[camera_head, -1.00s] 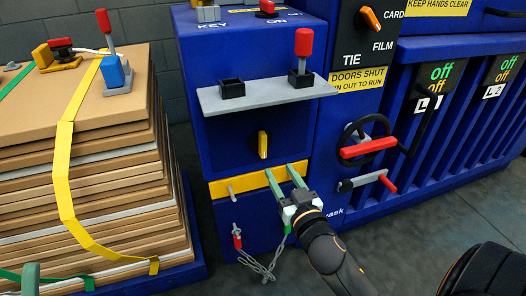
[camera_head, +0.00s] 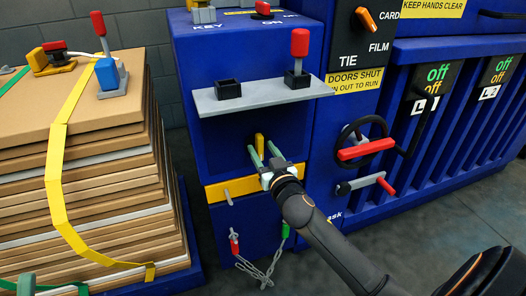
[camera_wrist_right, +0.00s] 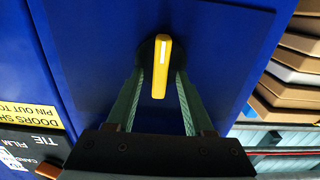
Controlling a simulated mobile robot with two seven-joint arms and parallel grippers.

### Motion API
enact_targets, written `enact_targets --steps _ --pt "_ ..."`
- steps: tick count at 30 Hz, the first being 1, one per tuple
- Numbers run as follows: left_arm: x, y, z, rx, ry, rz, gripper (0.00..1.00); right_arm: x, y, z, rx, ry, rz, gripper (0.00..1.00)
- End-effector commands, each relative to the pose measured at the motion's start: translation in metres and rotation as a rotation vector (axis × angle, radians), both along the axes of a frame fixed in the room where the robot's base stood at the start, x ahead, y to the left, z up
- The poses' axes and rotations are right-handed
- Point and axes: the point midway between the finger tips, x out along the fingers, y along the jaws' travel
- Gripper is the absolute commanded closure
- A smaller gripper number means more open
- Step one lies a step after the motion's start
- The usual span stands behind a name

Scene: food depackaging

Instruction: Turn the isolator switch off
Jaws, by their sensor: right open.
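The isolator switch is a yellow handle (camera_head: 260,143) on a dark round base, set in the blue cabinet front below the grey shelf. The handle stands upright in the head view. In the right wrist view the yellow handle (camera_wrist_right: 161,66) lies between the green fingers, with a white mark along it. My right gripper (camera_head: 265,155) is open, its fingers reaching to either side of the handle. In the right wrist view the gripper (camera_wrist_right: 160,85) shows a gap on both sides of the handle.
A grey shelf (camera_head: 262,96) with a red-knobbed lever (camera_head: 299,50) juts out above the switch. A yellow band (camera_head: 225,189) runs below it, with a chain (camera_head: 262,270) hanging lower. A red-handled wheel (camera_head: 366,149) is at right. Strapped cardboard (camera_head: 100,150) stands at left.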

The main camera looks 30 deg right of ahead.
Motion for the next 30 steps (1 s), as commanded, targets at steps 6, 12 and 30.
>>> enact_targets --steps 6,12,30 --pt "-0.0001 -0.0004 0.0001 0.0 0.0 -0.001 0.29 -0.0003 0.0001 -0.0001 0.0 0.0 0.0 0.61" --pt "-0.0001 -0.0005 0.0 0.001 0.0 -0.002 0.29 -0.0004 0.0002 -0.0002 0.0 0.0 0.0 0.83" --pt "0.0001 -0.0005 0.0007 0.002 0.0 -0.001 0.29 -0.0004 0.0004 -0.0002 -0.006 0.002 0.0 1.0"
